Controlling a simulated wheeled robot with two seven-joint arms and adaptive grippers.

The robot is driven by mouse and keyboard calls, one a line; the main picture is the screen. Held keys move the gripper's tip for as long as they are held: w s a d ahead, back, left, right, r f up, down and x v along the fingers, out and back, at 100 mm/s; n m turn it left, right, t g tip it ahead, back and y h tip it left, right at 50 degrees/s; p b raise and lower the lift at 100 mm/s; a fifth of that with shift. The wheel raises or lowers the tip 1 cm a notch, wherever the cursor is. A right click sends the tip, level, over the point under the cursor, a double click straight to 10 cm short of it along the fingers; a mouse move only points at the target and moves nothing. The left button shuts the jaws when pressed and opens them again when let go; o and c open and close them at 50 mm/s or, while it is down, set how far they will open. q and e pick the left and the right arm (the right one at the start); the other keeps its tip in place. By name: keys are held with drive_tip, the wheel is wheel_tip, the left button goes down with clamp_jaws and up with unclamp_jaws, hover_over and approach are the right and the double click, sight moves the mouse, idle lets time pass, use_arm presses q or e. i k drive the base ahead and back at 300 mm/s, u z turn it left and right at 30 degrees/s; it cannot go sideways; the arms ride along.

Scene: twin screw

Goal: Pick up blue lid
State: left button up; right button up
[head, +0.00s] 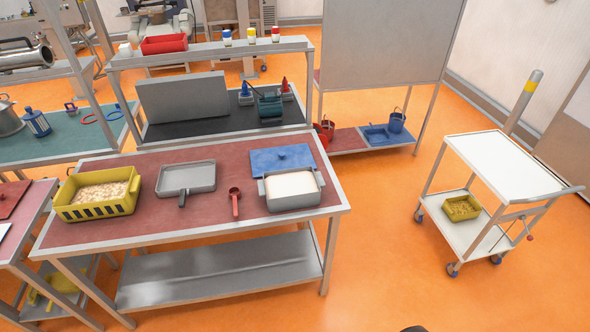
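I cannot tell whether the two touch. Neither of my grippers shows in the head view.
A grey pan (186,178), a red scoop (235,203) and a yellow crate (97,211) of pale pieces share the table. A white cart (507,167) stands at right. Orange floor in front and between is clear.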

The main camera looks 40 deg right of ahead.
sight(289, 157)
drive_tip(key=z, duration=1.45)
